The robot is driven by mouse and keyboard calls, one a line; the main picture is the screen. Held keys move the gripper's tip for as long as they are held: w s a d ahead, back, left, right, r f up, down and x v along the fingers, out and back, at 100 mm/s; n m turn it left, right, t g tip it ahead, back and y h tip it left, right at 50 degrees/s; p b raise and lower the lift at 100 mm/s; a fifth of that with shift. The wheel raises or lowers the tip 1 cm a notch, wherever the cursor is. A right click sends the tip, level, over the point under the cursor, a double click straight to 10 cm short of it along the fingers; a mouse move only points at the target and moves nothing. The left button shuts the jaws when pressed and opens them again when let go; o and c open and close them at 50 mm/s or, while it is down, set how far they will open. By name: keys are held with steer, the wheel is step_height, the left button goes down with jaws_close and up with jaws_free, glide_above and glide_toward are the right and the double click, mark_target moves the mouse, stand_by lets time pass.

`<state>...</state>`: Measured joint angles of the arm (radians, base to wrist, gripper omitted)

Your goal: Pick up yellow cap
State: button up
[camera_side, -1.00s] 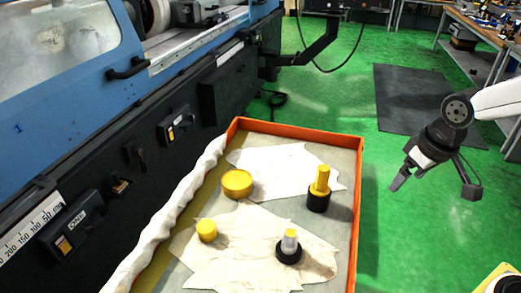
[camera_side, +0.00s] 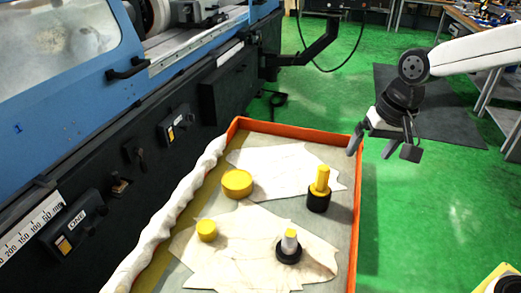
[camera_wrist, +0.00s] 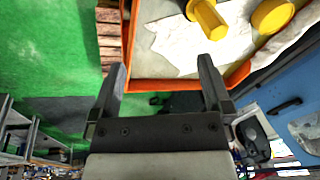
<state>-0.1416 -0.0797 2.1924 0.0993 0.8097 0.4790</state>
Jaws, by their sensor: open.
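A wide, flat yellow cap (camera_side: 237,183) lies on a pale cloth in the orange-rimmed tray (camera_side: 303,132); it also shows at the top right of the wrist view (camera_wrist: 272,14). A smaller yellow cylinder (camera_side: 206,230) stands on the nearer cloth at the left. A yellow stem with a black base (camera_side: 319,181) stands upright at the tray's right side; its yellow part shows in the wrist view (camera_wrist: 208,19). My gripper (camera_side: 371,153) is open and empty, above and by the tray's far right corner. It is apart from all these parts. Its fingers (camera_wrist: 161,66) show spread in the wrist view.
A grey and black part with a yellow top (camera_side: 289,246) stands on the nearer cloth. The blue and black grinder (camera_side: 85,120) with a rolled white cloth (camera_side: 170,215) borders the tray's left. Green floor (camera_side: 415,220) lies open to the right.

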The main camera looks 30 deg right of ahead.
steer(key=w+a+m+y, duration=0.1)
steer(key=w+a+m, duration=0.4)
steer(key=a, duration=0.4)
steer(key=m+g+y, duration=0.2)
steer(key=m, duration=0.6)
glide_toward(206, 226)
steer(key=f, duration=0.2)
steer(key=shift+w+a+f, duration=0.2)
steer(key=shift+w+f, duration=0.05)
steer(key=shift+w, duration=0.1)
steer(key=shift+f, duration=0.1)
steer(key=shift+x, duration=1.2)
steer(key=shift+a+f, duration=0.1)
steer(key=shift+s+a+x, duration=0.1)
steer(key=shift+s+x, duration=0.05)
steer(key=shift+x, duration=1.05)
steer(key=shift+s+a+x, duration=0.15)
steer(key=shift+x, duration=1.1)
steer(key=shift+c, duration=0.2)
